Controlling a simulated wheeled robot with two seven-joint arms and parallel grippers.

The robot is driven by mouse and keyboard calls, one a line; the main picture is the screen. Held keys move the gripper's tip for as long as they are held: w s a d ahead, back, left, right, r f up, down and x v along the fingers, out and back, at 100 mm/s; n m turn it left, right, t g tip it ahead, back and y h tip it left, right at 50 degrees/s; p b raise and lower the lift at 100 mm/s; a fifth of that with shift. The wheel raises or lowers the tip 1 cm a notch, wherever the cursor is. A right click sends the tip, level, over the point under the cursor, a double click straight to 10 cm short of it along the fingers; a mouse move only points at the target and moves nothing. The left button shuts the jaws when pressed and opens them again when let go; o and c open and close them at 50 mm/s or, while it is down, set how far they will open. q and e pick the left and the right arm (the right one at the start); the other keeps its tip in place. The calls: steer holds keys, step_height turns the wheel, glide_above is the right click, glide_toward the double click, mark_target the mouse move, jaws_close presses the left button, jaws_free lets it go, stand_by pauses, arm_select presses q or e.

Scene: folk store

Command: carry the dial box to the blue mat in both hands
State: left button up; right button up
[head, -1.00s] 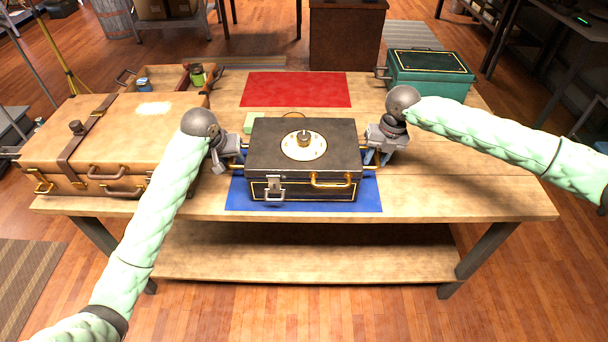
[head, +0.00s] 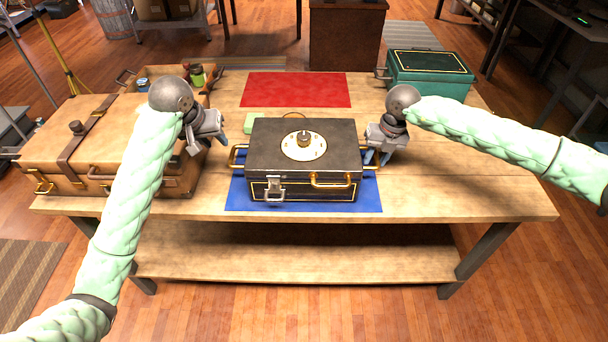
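The dial box (head: 265,150), black with a round cream dial on its lid, rests flat on the blue mat (head: 235,198) near the table's front edge. The box covers most of the mat. Its left brass handle (head: 236,157) is free. My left gripper (head: 208,138) is open and empty, up and to the left of that handle, clear of the box. My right gripper (head: 377,157) is at the box's right handle (head: 371,172), its fingers spread apart. Whether they touch the handle is hard to see.
A tan suitcase (head: 125,130) lies on the table's left, with an open tray (head: 181,73) holding small jars behind it. A red mat (head: 295,89) lies at the back. A green box (head: 430,78) stands back right. The table's right front is clear.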

step_height(320, 180, up, 12)
steer(key=d, duration=0.2)
steer(key=shift+f, duration=0.2)
stand_by(0.5)
